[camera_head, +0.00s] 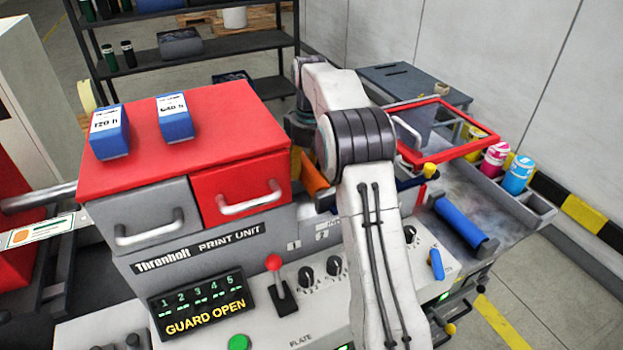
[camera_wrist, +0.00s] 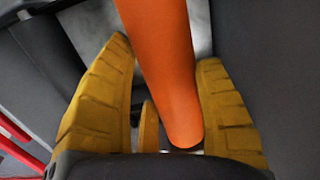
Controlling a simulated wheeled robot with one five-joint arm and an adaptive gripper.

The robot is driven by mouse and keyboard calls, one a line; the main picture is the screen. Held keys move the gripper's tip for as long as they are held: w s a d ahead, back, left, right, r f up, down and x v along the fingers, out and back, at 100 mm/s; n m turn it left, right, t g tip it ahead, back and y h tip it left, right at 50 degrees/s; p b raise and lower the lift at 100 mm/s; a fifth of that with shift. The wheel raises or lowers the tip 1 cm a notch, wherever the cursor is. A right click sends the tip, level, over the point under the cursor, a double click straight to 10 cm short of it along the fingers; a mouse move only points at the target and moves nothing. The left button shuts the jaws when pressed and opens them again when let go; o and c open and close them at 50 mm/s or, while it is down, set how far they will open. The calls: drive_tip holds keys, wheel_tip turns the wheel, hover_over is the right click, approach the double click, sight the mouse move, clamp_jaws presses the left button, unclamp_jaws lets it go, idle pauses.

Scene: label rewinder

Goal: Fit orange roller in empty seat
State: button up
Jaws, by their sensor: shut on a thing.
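My gripper (camera_wrist: 165,55) is shut on the orange roller (camera_wrist: 160,60), with yellow ribbed fingers on both sides of it in the wrist view. The roller runs from the top edge down to between the fingers, slightly tilted. In the head view, part of the orange roller (camera_head: 313,174) shows just left of my arm, by the right side of the red-topped print unit (camera_head: 212,110). My arm hides most of the gripper and the rest of the roller there. I cannot make out the empty seat; my arm covers much of that part of the machine.
A raised red-framed guard (camera_head: 443,153) stands right of my arm. A blue roller (camera_head: 460,222) lies at the machine's right. Pink (camera_head: 494,158) and blue (camera_head: 517,174) cans stand behind it. Two blue boxes (camera_head: 110,135) (camera_head: 175,122) sit on the red top.

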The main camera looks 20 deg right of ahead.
sight(312, 165)
drive_tip(key=shift+f+p, duration=0.3)
drive_tip(key=shift+f, duration=1.35)
drive_tip(key=shift+f, duration=0.2)
drive_tip(key=o, duration=1.2)
wheel_tip(312, 165, up, 4)
drive_tip(key=shift+w+r+b, duration=0.1)
drive_tip(key=shift+r+b, duration=0.05)
drive_tip(key=shift+b, duration=0.4)
drive_tip(key=shift+d+r+p, duration=0.1)
drive_tip(key=shift+r+p, duration=0.45)
drive_tip(key=shift+r, duration=3.45)
